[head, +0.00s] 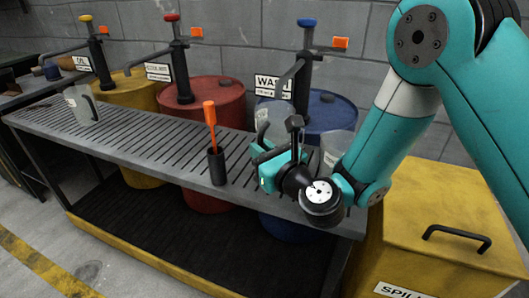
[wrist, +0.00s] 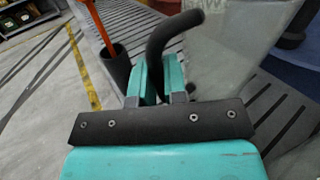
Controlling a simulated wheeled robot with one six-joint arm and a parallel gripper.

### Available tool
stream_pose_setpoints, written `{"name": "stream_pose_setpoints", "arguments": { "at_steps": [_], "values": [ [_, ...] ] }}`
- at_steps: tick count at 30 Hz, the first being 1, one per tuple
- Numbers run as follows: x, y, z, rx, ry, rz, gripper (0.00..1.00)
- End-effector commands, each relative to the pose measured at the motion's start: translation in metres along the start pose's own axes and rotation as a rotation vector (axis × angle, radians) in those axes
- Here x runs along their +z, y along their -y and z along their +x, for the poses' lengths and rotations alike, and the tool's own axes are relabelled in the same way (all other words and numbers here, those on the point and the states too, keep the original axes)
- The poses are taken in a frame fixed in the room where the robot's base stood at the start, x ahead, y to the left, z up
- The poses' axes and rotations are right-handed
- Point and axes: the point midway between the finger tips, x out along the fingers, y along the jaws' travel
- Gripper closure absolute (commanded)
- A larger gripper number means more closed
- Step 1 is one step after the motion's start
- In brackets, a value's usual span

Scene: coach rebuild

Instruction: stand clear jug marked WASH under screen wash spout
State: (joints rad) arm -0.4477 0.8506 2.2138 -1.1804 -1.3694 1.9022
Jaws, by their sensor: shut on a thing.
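A clear jug (head: 270,118) is behind my gripper (head: 276,158) in the head view, in front of the blue drum (head: 342,115). In the wrist view the jug (wrist: 228,50) appears upright, with faint lettering I cannot read. My gripper (wrist: 160,85) is shut on its black handle (wrist: 165,38). The wash spout (head: 288,76), beside the WASH sign (head: 272,86), is just above the jug in the head view. I cannot tell whether the jug is exactly under it or touches the slatted bench (head: 150,143); my gripper hides its lower part.
A second clear jug (head: 336,146) stands right of my gripper, and a third (head: 80,104) at the bench's left. A black cup (head: 217,168) with an orange-handled tool (head: 210,118) stands close left of my gripper. A yellow spill bin (head: 430,225) is at right.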

Motion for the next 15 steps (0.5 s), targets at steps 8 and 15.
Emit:
{"name": "stream_pose_setpoints", "arguments": {
  "at_steps": [8,15],
  "values": [
    [-0.008,0.015,0.01,0.001,-0.001,0.0,1.0],
    [-0.038,0.012,0.01,0.001,0.0,0.0,1.0]
  ]
}}
